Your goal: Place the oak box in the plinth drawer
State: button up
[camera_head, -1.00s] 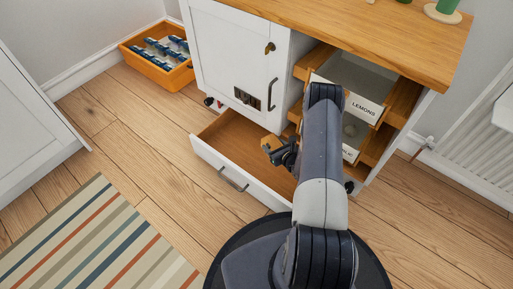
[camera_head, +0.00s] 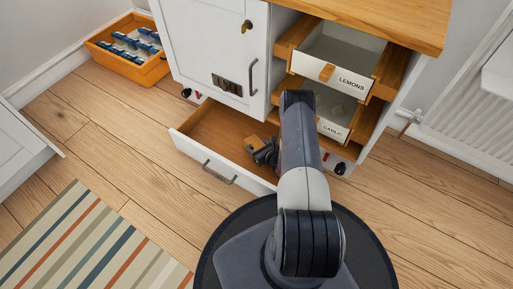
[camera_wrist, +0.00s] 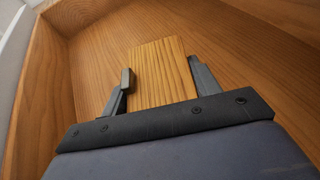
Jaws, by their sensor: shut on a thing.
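The oak box (camera_wrist: 163,74) is a small light wooden block between the fingers of my gripper (camera_wrist: 160,82) in the wrist view. My gripper is shut on it. In the head view the oak box (camera_head: 254,142) shows as a small tan patch at the tip of my gripper (camera_head: 263,150), over the open plinth drawer (camera_head: 200,161). The drawer has a white front with a grey handle and a bare wooden inside. In the wrist view the drawer's wooden floor and walls (camera_wrist: 45,85) surround the box. I cannot tell whether the box touches the floor.
Above the plinth drawer, a drawer labelled LEMONS (camera_head: 338,74) and one labelled GARLIC (camera_head: 332,128) stick out on the right. A white cabinet door (camera_head: 206,45) is shut on the left. An orange crate (camera_head: 130,50) stands at the back left. The striped rug (camera_head: 95,245) lies in front.

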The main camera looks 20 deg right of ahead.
jog(key=shift+r, duration=0.15)
jog(key=shift+f, duration=0.2)
jog(key=o, duration=1.2)
